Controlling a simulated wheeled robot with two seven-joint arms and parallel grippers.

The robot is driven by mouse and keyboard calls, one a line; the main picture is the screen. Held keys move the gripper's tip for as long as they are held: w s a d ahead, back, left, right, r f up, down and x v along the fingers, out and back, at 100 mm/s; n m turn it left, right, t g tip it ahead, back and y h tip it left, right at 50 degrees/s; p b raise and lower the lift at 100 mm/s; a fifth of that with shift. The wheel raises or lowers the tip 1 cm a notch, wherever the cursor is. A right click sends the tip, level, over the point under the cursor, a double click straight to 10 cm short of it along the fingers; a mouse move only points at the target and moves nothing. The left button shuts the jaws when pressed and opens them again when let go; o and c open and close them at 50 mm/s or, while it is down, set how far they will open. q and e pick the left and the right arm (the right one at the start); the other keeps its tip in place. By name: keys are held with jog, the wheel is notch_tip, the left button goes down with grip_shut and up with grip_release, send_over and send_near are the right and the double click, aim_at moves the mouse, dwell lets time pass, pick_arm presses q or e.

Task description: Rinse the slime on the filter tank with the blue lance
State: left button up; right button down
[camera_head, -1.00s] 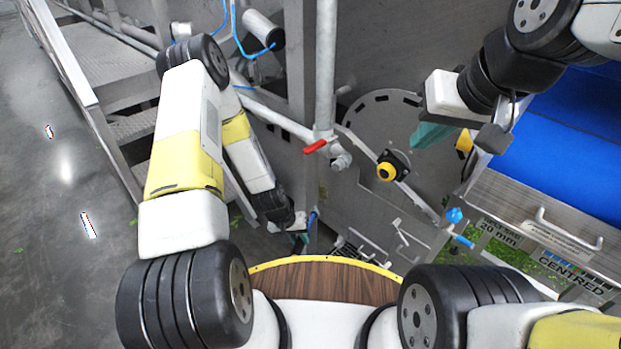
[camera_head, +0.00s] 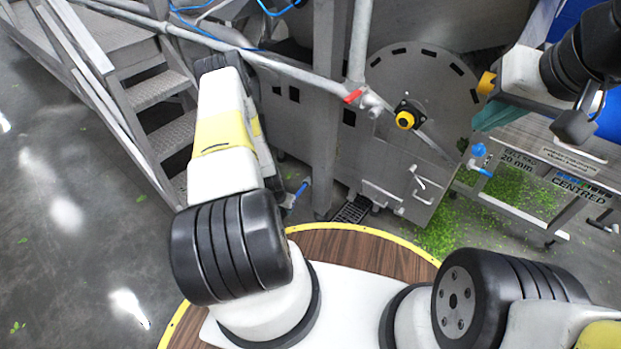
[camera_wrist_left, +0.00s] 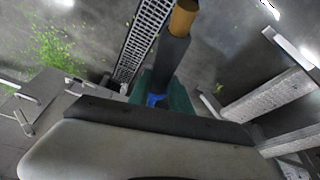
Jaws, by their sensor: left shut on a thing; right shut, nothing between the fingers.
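My left gripper (camera_wrist_left: 168,98) shows in the left wrist view as teal fingers shut on the blue lance (camera_wrist_left: 155,99). A dark tube with an orange-brown end (camera_wrist_left: 184,18) extends beyond them, over the floor. In the head view, a short blue length of the lance (camera_head: 302,187) shows beside my left forearm, which hides most of that gripper. My right gripper (camera_head: 497,116) has teal fingers, shut and empty, in front of the machine at the right. A grey metal housing with handles (camera_head: 400,190) stands ahead; I cannot tell whether it is the filter tank. I cannot make out slime.
Metal steps (camera_head: 165,92) with a rail stand at the left. A floor drain grating (camera_head: 352,210) lies ahead. Green scraps (camera_head: 440,236) litter the floor at the right. A pipe with a red-handled valve (camera_head: 354,96) crosses ahead. Open floor (camera_head: 80,215) lies at the left.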

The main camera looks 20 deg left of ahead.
pick_arm(q)
jog(key=shift+w+a+f, duration=0.15)
jog(key=shift+w, duration=0.05)
jog(key=shift+w+d+f, duration=0.1)
jog(key=shift+w+f, duration=0.15)
jog(key=shift+w, duration=0.6)
jog(key=shift+w+d+f, duration=0.1)
jog(key=shift+w+f, duration=0.2)
jog(key=shift+w, duration=0.6)
jog(key=shift+w+d+f, duration=0.1)
jog(key=shift+w+f, duration=0.15)
jog(key=shift+w, duration=0.6)
jog(key=shift+o, duration=0.8)
grip_shut()
